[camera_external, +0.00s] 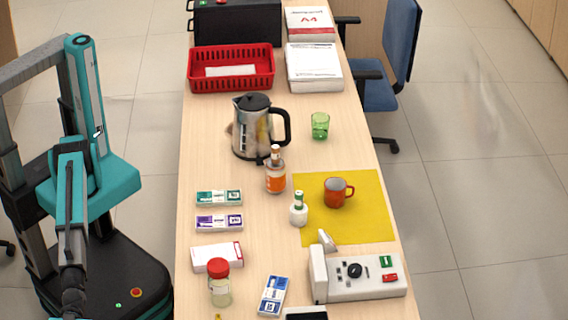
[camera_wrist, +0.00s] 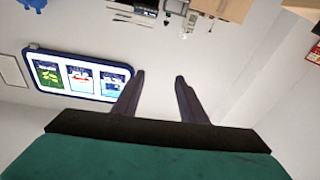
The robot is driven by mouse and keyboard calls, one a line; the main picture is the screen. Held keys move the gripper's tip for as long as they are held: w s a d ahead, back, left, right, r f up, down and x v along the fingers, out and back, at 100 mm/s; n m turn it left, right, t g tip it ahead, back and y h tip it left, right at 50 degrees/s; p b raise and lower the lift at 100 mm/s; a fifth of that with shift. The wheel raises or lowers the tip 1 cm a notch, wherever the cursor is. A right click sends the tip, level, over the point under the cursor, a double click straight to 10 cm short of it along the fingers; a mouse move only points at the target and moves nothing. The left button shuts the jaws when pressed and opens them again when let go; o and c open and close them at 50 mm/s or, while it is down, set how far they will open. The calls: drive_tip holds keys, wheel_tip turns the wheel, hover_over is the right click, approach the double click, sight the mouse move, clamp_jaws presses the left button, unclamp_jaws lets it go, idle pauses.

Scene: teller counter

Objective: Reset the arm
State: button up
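In the external view my teal arm stands at the left of the counter (camera_external: 240,280), over the floor side. Its wrist end reaches the bottom left edge of the picture, and the fingers do not show there. In the wrist view my gripper (camera_wrist: 160,78) has two dark fingers spread apart with nothing between them. Behind the fingers is a pale wall or ceiling, with a lit sign (camera_wrist: 82,76) to the left; the room seems tilted or upside down.
The counter holds a kettle (camera_external: 253,130), a red basket (camera_external: 231,68), an orange mug (camera_external: 336,192) on a yellow mat (camera_external: 365,225), a green glass (camera_external: 320,126), a grey device (camera_external: 350,285), and a red-capped jar (camera_external: 220,290). A blue chair (camera_external: 390,60) stands behind the counter.

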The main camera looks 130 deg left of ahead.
drive_tip(key=s+f+m+g+y, duration=0.25)
drive_tip(key=f+m+y, duration=0.45)
drive_tip(key=f, duration=1.2)
drive_tip(key=s+a+f+n+g+y+p, duration=0.1)
drive_tip(key=s+a+f+n+g+y, duration=0.15)
drive_tip(key=a+f, duration=0.7)
drive_tip(key=s+a+f+n+g+y+p, duration=0.1)
drive_tip(key=a+f+y+p, duration=0.15)
drive_tip(key=a+f, duration=0.7)
drive_tip(key=s+a+f+n+g+y+p, duration=0.1)
drive_tip(key=s+a+f+n+g+y, duration=0.3)
drive_tip(key=a, duration=1.1)
drive_tip(key=s+a+f+n+g+p, duration=0.1)
drive_tip(key=s+a+f+g, duration=0.1)
drive_tip(key=s+a+f, duration=0.45)
drive_tip(key=s+a+f+n+g+p, duration=0.1)
drive_tip(key=s+a+f+g+p, duration=0.15)
drive_tip(key=s+a, duration=0.7)
drive_tip(key=s+a+f+n+g+h+p, duration=0.1)
drive_tip(key=s+a+n+g, duration=0.1)
drive_tip(key=s, duration=0.7)
drive_tip(key=s+a+f+n+g+h, duration=0.1)
drive_tip(key=s+g, duration=0.3)
drive_tip(key=s, duration=0.6)
drive_tip(key=shift+a+n+h+p, duration=0.4)
drive_tip(key=shift+a+n+h, duration=0.1)
drive_tip(key=shift+a+n, duration=0.4)
